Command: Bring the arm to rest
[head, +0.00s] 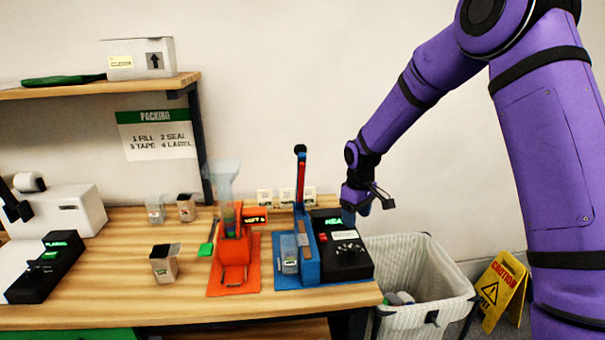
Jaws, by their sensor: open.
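My purple arm comes in from the right of the head view and bends down toward the bench. My gripper (368,204) hangs in the air near the bench's right end, beside and above the black box with a green display (350,262). I see no object held in it. The fingers are small and partly hidden in this view, and the gap between them is hard to make out.
The wooden bench (120,290) carries an orange device (234,262), a blue lever press (302,250) and several small containers. A white bin (410,258) stands right of the bench, with a yellow caution sign (502,288) beyond. A shelf (100,88) is upper left.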

